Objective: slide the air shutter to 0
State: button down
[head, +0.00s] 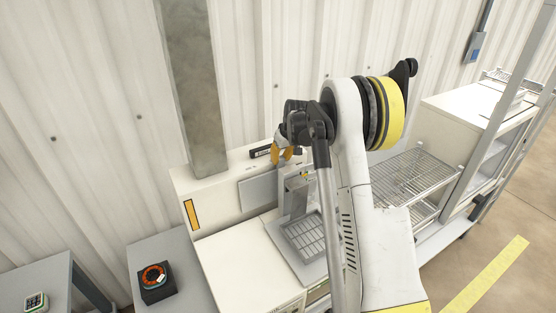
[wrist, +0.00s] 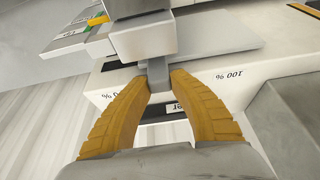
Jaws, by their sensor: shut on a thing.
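My gripper (wrist: 158,88) has two ribbed orange fingers closed on the grey tab (wrist: 158,72) of the air shutter. In the head view my gripper (head: 283,152) is at the top of the white machine (head: 215,190), beside a black label strip. In the wrist view the markings are upside down. The 100 % mark (wrist: 230,75) is to the right of the tab. The 0 % mark (wrist: 113,96) is to the left, partly hidden by the left finger. The tab stands between the two marks, looking nearer the 0 side. A dark label is partly hidden behind the fingers.
A gauge plate with a yellow pointer (wrist: 97,20) and a green zone is left of the tab in the wrist view. A black device with an orange ring (head: 154,275) sits on the side table. A wire rack (head: 410,180) is right.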

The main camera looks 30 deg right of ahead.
jog(key=d, duration=0.9)
jog(key=shift+w+d, duration=0.1)
jog(key=shift+d, duration=0.05)
jog(key=c, duration=1.1)
grip_release()
jog(key=shift+d, duration=0.15)
jog(key=shift+c, duration=0.2)
jog(key=shift+d+f, duration=0.1)
jog(key=v, duration=1.2)
jog(key=shift+w, duration=0.1)
